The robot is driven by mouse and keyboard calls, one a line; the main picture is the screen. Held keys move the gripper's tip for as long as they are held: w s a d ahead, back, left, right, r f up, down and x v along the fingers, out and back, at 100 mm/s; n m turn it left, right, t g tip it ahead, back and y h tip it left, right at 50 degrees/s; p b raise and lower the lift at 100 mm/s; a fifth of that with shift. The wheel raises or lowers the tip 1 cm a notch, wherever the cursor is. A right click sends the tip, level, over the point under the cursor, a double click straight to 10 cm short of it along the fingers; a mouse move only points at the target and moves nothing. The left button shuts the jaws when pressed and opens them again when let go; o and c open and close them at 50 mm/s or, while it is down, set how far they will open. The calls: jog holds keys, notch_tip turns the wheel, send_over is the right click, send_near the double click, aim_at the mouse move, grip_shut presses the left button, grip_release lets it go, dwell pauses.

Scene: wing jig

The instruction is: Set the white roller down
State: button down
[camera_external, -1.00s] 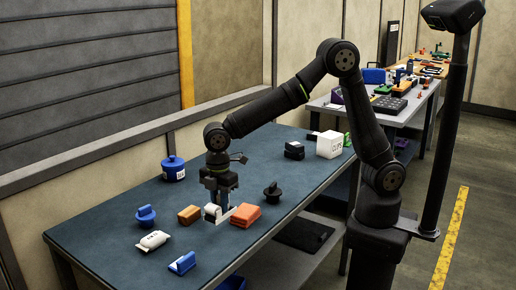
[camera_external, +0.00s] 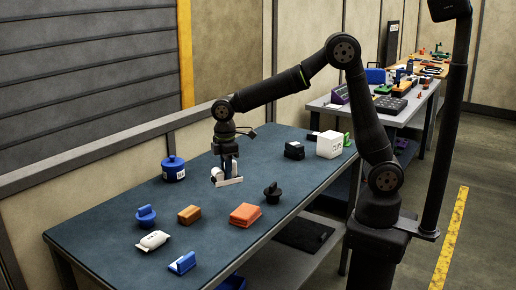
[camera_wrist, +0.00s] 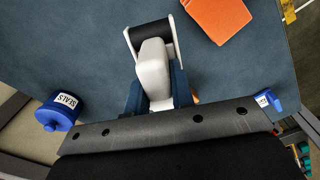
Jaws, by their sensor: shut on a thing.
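The white roller (camera_external: 229,181) has a white frame and handle with a dark cylinder, seen closely in the wrist view (camera_wrist: 152,62). My gripper (camera_external: 227,172) is shut on its white handle; in the wrist view, the blue-grey fingers (camera_wrist: 157,92) lie on either side of the handle. The roller appears held above the blue table top (camera_external: 110,234), over its back middle part. The exact gap to the table is hard to tell.
A blue SEALS jar (camera_external: 173,170) stands left of my gripper. An orange block (camera_external: 245,214), a tan block (camera_external: 189,214) and a black knobbed part (camera_external: 272,192) lie nearer the front. A white cube (camera_external: 329,144) and black box (camera_external: 294,150) stand at right.

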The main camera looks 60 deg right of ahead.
jog(key=w+d+f+m, duration=0.1)
jog(key=w+d+m, duration=0.2)
jog(key=d+m, duration=0.2)
jog(key=w+d+f+m, duration=0.2)
jog(key=w+d+m, duration=0.2)
jog(key=d, duration=0.7)
jog(key=w+d+f+m, duration=0.1)
jog(key=w+d+m, duration=0.2)
jog(key=d+m, duration=0.3)
jog(key=shift+w+d+f+m, duration=0.15)
jog(key=shift+w+d+m, duration=0.15)
jog(key=shift+d, duration=0.85)
jog(key=s+d+r+n, duration=0.3)
jog(key=s+d+r, duration=0.3)
jog(key=s+d, duration=0.25)
send_near(248, 178)
jog(key=shift+s+a+f, duration=0.15)
jog(key=shift+f, duration=1.95)
jog(key=shift+f, duration=0.1)
